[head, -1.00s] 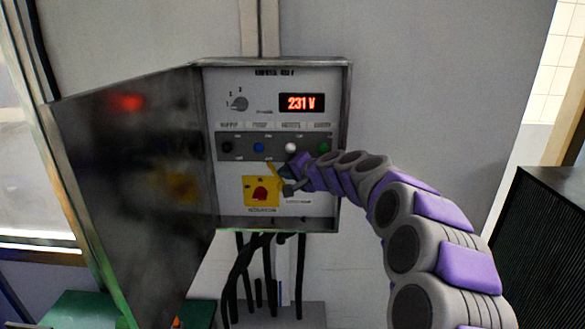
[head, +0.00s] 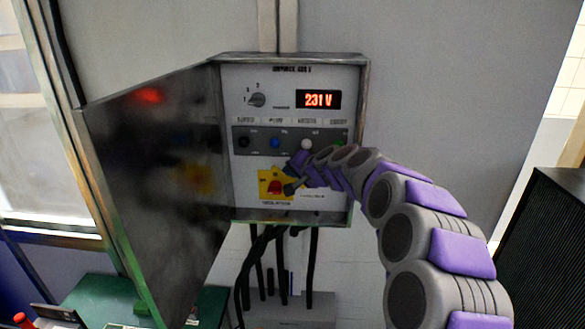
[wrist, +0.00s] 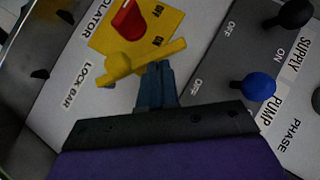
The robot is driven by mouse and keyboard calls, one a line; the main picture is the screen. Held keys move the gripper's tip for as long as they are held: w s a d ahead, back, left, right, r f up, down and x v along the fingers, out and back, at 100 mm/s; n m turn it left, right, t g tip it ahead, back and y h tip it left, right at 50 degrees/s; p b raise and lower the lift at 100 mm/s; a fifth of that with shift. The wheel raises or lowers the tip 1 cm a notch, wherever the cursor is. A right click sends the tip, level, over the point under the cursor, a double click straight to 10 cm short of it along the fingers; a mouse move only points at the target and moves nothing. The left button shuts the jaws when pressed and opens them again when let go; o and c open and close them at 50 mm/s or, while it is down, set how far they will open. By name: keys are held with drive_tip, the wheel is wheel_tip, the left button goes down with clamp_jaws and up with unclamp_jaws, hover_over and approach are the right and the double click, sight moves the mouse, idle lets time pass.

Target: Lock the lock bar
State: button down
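The lock bar (wrist: 160,55) is a yellow bar with a rounded boss at its left end in the wrist view. It lies at a slant beside the red isolator knob (wrist: 130,20) on a yellow plate. In the head view the knob (head: 275,187) sits low on the control panel, and my gripper largely hides the bar. My gripper (wrist: 157,66) has its blue-grey fingers close together, with the tips at the lower edge of the bar's middle. They look shut, with no bar visible between them. Contact with the bar cannot be told for certain.
The open cabinet door (head: 155,180) stands to the left of the panel. A blue pump switch (wrist: 258,86) and other switches sit close to my gripper. A display (head: 318,99) reads 231 V. Black cables (head: 283,265) hang below the cabinet.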

drive_tip(key=shift+a+f+n+g+h+p, duration=0.15)
drive_tip(key=shift+a+n+g+h+p, duration=0.2)
drive_tip(key=shift+n+h+p, duration=0.5)
drive_tip(key=shift+n+h, duration=0.25)
drive_tip(key=shift+h, duration=0.7)
drive_tip(key=shift+a+f+p, duration=0.65)
drive_tip(key=shift+a+f, duration=0.8)
drive_tip(key=shift+f, duration=0.35)
